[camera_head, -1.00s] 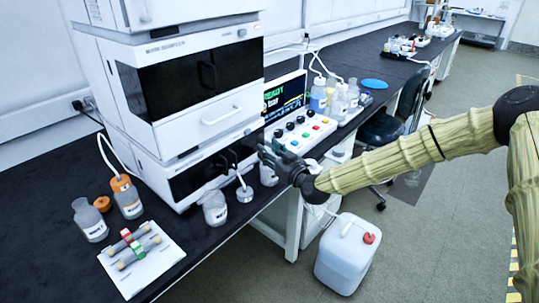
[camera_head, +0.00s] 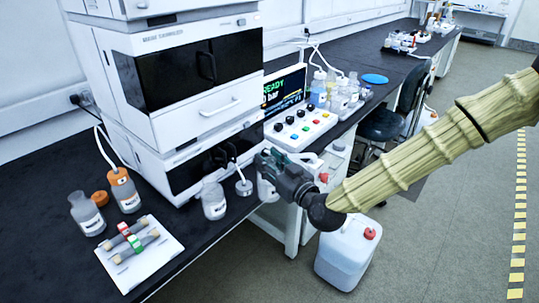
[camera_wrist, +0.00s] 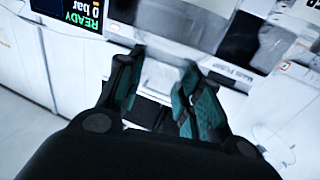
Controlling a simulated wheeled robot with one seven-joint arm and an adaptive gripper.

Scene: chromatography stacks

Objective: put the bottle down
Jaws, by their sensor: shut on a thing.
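My gripper (camera_head: 270,163) is shut on a clear bottle (camera_head: 267,189) at the front edge of the black bench (camera_head: 232,222). The bottle hangs below the fingers and looks about upright; the gripper hides its top. I cannot tell whether its base touches the bench. In the wrist view, my gripper's dark teal fingers (camera_wrist: 157,90) stand on either side of a pale, see-through shape, the bottle (camera_wrist: 158,75), which is blurred.
A clear bottle (camera_head: 214,200) and a grey piece with a tube (camera_head: 243,186) stand left of the held bottle. The instrument stack (camera_head: 190,95) rises behind, and a button panel (camera_head: 301,129) lies right. A white jerrycan (camera_head: 345,254) stands on the floor. Two bottles stand far left.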

